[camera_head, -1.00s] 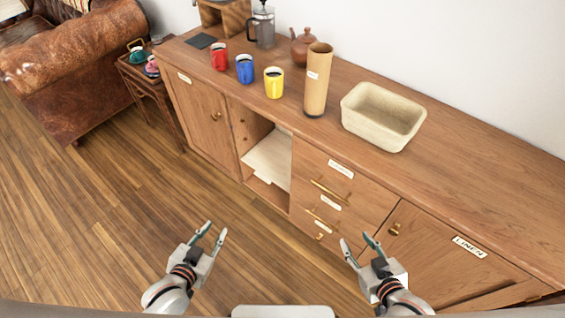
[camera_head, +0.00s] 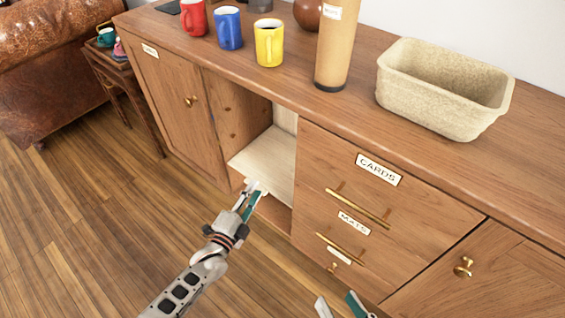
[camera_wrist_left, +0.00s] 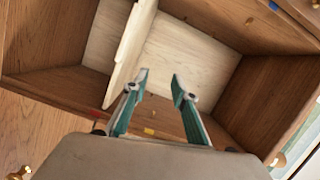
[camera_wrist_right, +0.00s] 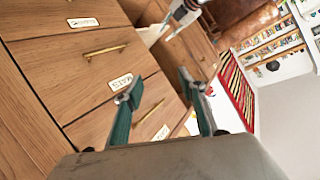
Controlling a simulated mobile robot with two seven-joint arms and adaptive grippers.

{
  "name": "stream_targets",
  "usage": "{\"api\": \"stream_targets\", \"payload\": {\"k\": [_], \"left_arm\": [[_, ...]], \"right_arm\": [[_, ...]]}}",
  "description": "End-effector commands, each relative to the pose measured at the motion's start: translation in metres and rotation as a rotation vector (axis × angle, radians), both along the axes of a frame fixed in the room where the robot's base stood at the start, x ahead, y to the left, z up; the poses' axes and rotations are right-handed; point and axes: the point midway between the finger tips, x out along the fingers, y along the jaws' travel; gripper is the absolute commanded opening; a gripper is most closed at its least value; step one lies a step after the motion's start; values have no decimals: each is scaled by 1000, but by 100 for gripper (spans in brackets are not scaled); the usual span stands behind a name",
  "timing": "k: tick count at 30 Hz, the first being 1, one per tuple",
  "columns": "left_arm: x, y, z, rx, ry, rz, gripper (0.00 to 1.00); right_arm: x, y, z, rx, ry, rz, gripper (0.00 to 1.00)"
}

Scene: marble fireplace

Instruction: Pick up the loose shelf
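The loose shelf (camera_head: 265,160) is a pale board inside the open compartment of the wooden sideboard, its front part tilted or sticking out slightly. In the left wrist view the shelf (camera_wrist_left: 129,55) runs steeply, nearly edge-on, left of the fingers. My left gripper (camera_head: 254,189) is at the shelf's front edge. In the left wrist view it is open (camera_wrist_left: 160,77), with nothing seen between its fingers; I cannot tell whether it touches the shelf. My right gripper (camera_head: 339,302) is low in front of the drawers. It is open and empty in the right wrist view (camera_wrist_right: 159,86).
The sideboard top holds red (camera_head: 193,17), blue (camera_head: 228,28) and yellow (camera_head: 268,43) mugs, a tall cylinder (camera_head: 334,45) and a beige basin (camera_head: 430,110). Drawers with brass handles (camera_head: 357,209) flank the compartment on the right, a door (camera_head: 165,105) on the left. Floor at left is clear.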

Motion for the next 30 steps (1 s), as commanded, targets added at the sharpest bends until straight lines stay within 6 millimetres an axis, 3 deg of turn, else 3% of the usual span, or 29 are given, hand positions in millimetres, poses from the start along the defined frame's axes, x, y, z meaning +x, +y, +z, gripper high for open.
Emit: {"api": "stream_targets", "payload": {"k": [1,7,15,30], "left_arm": [[-9,-1,-55,44,23,-8,27],[11,0,-87,171,-62,-21,27],[34,-4,-81,180,-106,1,27],[75,-20,-83,178,-103,0,27]], "right_arm": [[-12,2,-28,26,61,-7,40],[-15,5,-36,92,95,-30,40],[-10,10,-32,28,50,-10,40],[-16,26,-37,194,99,-72,40]]}}
